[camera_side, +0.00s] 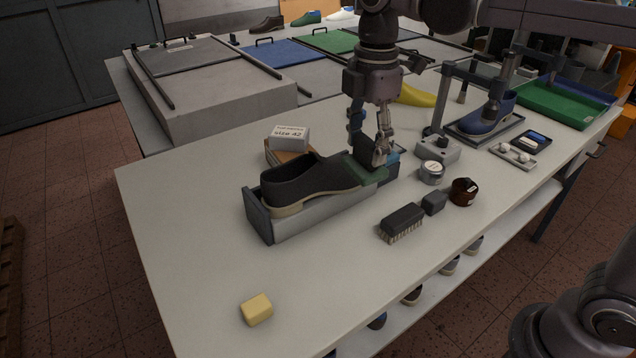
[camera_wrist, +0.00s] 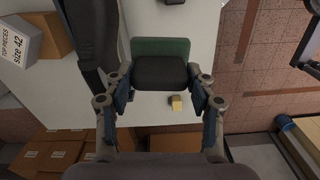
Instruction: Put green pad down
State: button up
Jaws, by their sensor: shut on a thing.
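My gripper (camera_side: 379,155) is above the table at the toe end of a black shoe (camera_side: 300,182) lying in a grey cradle (camera_side: 320,212). In the wrist view my gripper (camera_wrist: 160,88) has its two blue-padded fingers on either side of a dark block, which is the back of the green pad (camera_wrist: 160,46). The pad's green edge shows beyond the block. In the side view the green pad (camera_side: 368,172) overlaps the shoe's toe; I cannot tell whether they touch. The fingers partly hide the pad. The shoe also shows in the wrist view (camera_wrist: 95,35), left of the pad.
Boxes marked size 42 (camera_side: 289,137) stand behind the shoe.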

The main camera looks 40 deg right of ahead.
jog(key=w+a+n, duration=0.1)
jog(key=w+a, duration=0.4)
jog(key=a, duration=0.6)
jog(key=w+a, duration=0.6)
jog(key=a, duration=0.5)
jog(key=a+f, duration=0.3)
jog(key=a, duration=0.3)
jog(key=f, duration=1.5)
jog(key=shift+s+d, duration=0.2)
jog(key=shift+s, duration=0.1)
jog(key=o, duration=1.2)
jog(key=shift+f, duration=0.1)
